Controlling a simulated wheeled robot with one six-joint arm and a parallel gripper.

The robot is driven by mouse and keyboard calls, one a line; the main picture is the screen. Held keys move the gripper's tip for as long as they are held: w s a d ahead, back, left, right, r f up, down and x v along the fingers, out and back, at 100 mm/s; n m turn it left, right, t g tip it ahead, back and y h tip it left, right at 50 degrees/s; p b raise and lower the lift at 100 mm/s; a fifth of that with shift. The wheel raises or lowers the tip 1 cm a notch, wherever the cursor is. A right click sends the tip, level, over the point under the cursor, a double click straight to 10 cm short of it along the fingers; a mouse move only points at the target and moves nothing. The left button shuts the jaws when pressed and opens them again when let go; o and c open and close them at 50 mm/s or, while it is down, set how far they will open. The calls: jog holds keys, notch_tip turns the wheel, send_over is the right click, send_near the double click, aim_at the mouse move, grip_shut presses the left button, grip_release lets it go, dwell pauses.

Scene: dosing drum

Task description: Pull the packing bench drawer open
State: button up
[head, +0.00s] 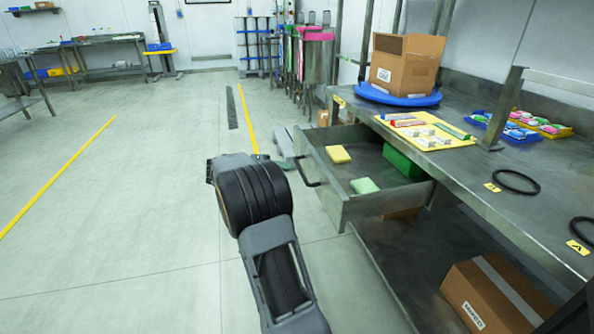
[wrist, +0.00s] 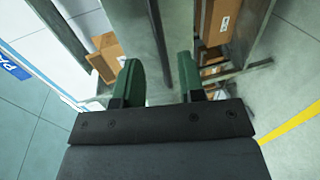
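The packing bench drawer (head: 352,208) is pulled out from under the grey metal bench top (head: 468,172), so its inside shows in the head view. A yellow block (head: 339,154), a pale green block (head: 364,186) and a green box (head: 402,161) lie in it. Its dark bar handle (head: 309,174) is on the front, facing left. My arm's end is left of the handle, with floor visible between them. In the head view my fingers are hidden. In the wrist view my gripper (wrist: 159,78) has its two green fingers apart, with nothing seen held between them.
A cardboard box (head: 405,66) stands on a blue turntable (head: 398,96) on the bench. A yellow mat with small packs (head: 427,143) lies nearer. Another carton (head: 495,295) is on the lower shelf. The floor (head: 130,190) to the left is clear.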

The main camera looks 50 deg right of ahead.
jog(key=p+v, duration=0.1)
jog(key=v, duration=0.6)
jog(key=shift+a+p, duration=0.25)
jog(key=shift+p, duration=0.15)
jog(key=shift+w, duration=0.1)
